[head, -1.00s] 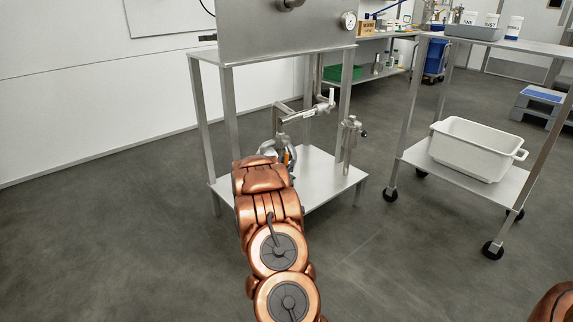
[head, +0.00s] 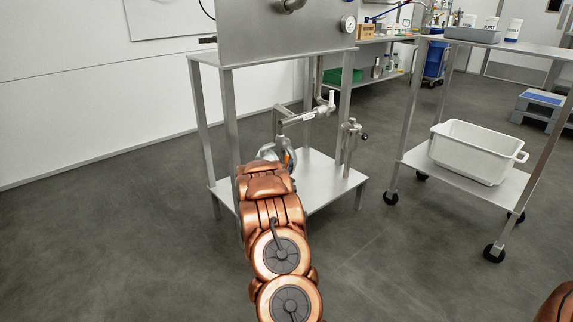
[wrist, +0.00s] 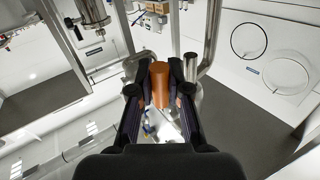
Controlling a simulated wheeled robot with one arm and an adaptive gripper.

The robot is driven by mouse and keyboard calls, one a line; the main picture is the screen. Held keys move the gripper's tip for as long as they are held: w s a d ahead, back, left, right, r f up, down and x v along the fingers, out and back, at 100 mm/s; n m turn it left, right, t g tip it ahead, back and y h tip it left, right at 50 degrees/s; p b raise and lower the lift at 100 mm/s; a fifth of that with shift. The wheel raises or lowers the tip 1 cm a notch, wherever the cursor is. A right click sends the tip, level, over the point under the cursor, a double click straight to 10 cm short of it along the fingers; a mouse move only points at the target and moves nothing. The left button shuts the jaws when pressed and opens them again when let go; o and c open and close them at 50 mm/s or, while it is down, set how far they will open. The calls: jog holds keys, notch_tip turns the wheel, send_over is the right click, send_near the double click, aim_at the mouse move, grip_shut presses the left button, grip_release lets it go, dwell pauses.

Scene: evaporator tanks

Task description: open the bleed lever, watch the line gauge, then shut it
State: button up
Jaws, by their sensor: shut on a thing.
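The line gauge (head: 348,23), a small round dial, sits on the right side of the grey panel at the top of the steel stand. Its reading is too small to make out. My gripper (wrist: 160,88) is shut on an orange handle, which I take to be the bleed lever (wrist: 160,72), seen between the two dark fingers in the wrist view. In the head view my gripper (head: 277,152) is low inside the stand, below the steel pipework (head: 304,115). My arm hides part of it, and only a speck of orange shows there.
The stand's lower shelf (head: 325,180) and legs surround my gripper closely. A steel valve fitting (head: 352,135) stands to the right. A wheeled cart (head: 510,185) with a white tub (head: 470,155) is farther right. The floor at left is clear.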

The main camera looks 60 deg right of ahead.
grip_shut()
jog(key=shift+r, duration=0.1)
